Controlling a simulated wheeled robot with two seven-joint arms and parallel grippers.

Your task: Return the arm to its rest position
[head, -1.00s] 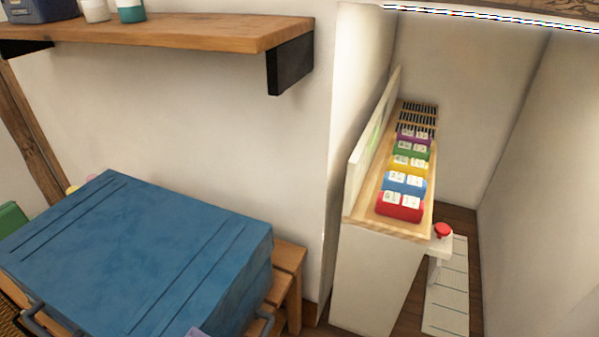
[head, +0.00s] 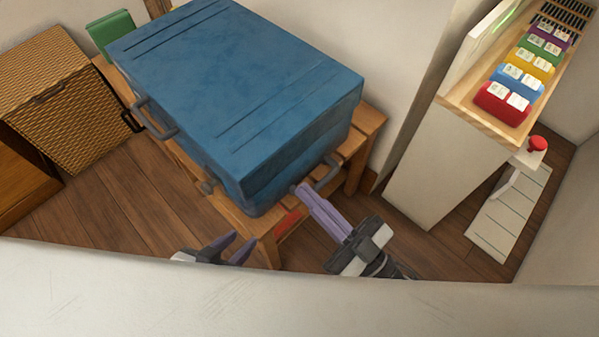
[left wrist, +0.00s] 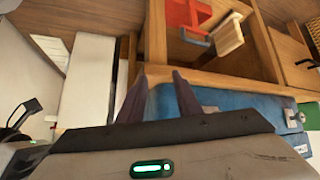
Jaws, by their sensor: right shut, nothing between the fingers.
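My left gripper (head: 242,243) is low in the head view, in front of the wooden bench. Its two purple fingers stand apart, with nothing seen between them; they also show apart in the left wrist view (left wrist: 160,75). My right gripper (head: 300,190) is to its right, with its purple fingers closed together and empty. Its fingertips are close to the front right corner and side handle of the blue suitcase (head: 240,90); I cannot tell whether they touch. A pale surface along the bottom of the head view hides most of both arms.
The suitcase lies on the wooden bench (head: 368,118). A white partition (head: 430,165) at right carries coloured blocks (head: 503,102). Wooden floor (head: 130,205) is clear at left.

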